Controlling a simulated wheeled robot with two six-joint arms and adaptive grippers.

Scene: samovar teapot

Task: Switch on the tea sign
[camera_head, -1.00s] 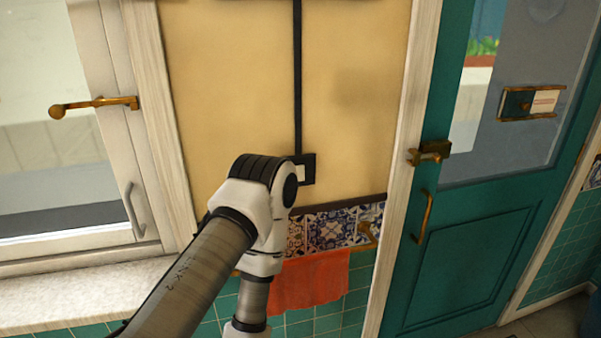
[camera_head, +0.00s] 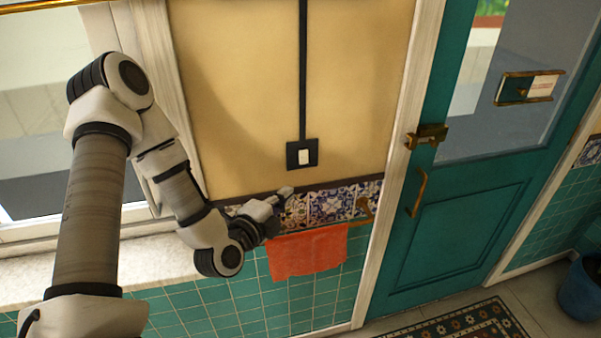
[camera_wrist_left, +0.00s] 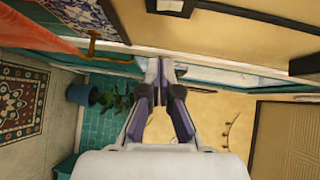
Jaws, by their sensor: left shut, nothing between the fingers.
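A light switch with a white rocker (camera_head: 304,157) on a black square plate (camera_head: 291,148) is on the yellow wall, at the lower end of a black strip (camera_head: 303,65) that runs up out of the frame. In the left wrist view a dark plate (camera_wrist_left: 170,7), apparently the same one, is cut by the top edge. My left gripper (camera_head: 287,192) is shut and empty, below and slightly left of the plate and apart from it. Its closed fingers show in the wrist view (camera_wrist_left: 160,63). I see no tea sign. My right gripper is out of view.
Below the switch are patterned tiles (camera_head: 330,205) and an orange towel (camera_head: 308,252) on a brass rail. A window is at left. A teal door (camera_head: 455,225) with a brass handle (camera_head: 419,193) and small sliding sign (camera_head: 528,88) is at right.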

